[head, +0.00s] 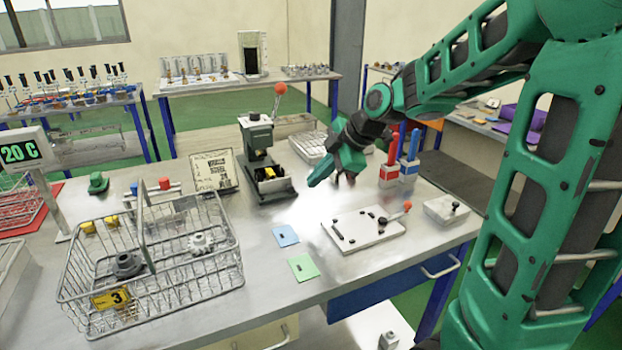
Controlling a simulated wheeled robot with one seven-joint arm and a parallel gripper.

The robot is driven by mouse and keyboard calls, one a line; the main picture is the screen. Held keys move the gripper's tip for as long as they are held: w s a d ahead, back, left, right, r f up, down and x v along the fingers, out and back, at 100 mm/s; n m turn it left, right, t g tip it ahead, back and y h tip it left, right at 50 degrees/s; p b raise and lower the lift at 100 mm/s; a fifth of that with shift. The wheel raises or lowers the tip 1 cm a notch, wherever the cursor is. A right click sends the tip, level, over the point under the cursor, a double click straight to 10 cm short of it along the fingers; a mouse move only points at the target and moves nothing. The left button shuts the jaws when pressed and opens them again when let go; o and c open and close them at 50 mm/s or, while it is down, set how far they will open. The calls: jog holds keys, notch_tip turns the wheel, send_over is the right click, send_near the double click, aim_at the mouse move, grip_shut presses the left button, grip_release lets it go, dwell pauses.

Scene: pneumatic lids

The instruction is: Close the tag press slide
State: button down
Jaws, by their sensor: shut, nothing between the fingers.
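The tag press (257,140) is a dark green machine with a red-ball lever, standing at the back middle of the metal bench. Its low slide (277,187) sticks out at the front, toward the bench's near side, with a yellow and black piece (268,173) on it. My gripper (316,182) is shut and empty, just right of the slide and above the bench. A narrow gap seems to separate them; exact depth is hard to tell.
A wire basket (150,255) holding gears stands at the front left. Blue (286,235) and green cards (303,266) lie in front of the press. A flat plate fixture (362,230) and red and blue upright devices (390,170) stand to the right. A printed board (214,171) is left of the press.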

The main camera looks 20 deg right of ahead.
aim_at(273, 181)
jog(key=x, duration=0.8)
jog(key=shift+w, duration=1.95)
